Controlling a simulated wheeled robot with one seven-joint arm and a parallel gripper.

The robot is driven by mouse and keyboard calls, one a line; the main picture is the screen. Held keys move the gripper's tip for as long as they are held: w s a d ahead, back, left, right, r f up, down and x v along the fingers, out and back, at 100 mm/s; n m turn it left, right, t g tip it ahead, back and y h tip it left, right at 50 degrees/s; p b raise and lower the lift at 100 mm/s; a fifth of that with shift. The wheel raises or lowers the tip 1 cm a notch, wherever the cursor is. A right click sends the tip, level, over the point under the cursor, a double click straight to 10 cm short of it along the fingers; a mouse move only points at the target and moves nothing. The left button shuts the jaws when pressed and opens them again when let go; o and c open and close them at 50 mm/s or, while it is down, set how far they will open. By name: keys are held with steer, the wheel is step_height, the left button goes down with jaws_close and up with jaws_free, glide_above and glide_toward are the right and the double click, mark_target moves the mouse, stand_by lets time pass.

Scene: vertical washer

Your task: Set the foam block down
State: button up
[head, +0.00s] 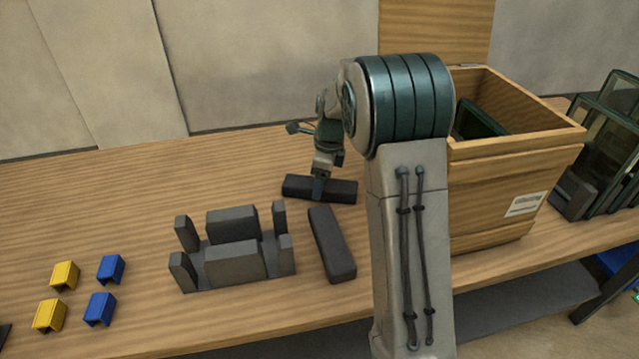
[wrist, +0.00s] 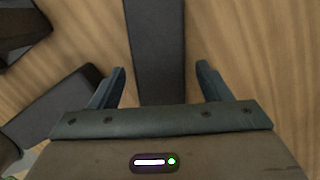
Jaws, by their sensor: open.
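A long dark grey foam block (head: 335,190) lies flat on the wooden table under my gripper (head: 318,185). In the wrist view the block (wrist: 155,45) runs between the two fingers of my gripper (wrist: 160,82), with a gap on each side. The gripper is open and the fingers do not touch the block. Part of the block is hidden behind the gripper body in the wrist view. A second dark block (head: 332,244) of similar look lies closer to the table's front edge.
A dark fixture (head: 232,268) with upright posts and blocks stands left of the second block. Yellow clips (head: 64,275) and blue clips (head: 110,269) lie at the left. A wooden crate (head: 490,190) stands at the right, partly behind my arm. The table's back left is clear.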

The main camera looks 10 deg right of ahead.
mark_target(326, 184)
step_height(326, 184, up, 10)
steer(key=d, duration=0.1)
steer(key=s+a+f+n+t+h, duration=0.1)
steer(key=s+n, duration=2.1)
steer(key=s, duration=0.7)
steer(key=shift+s+a+n+t+p, duration=0.25)
steer(key=shift+a+n+t+p, duration=0.1)
steer(key=shift+p, duration=0.1)
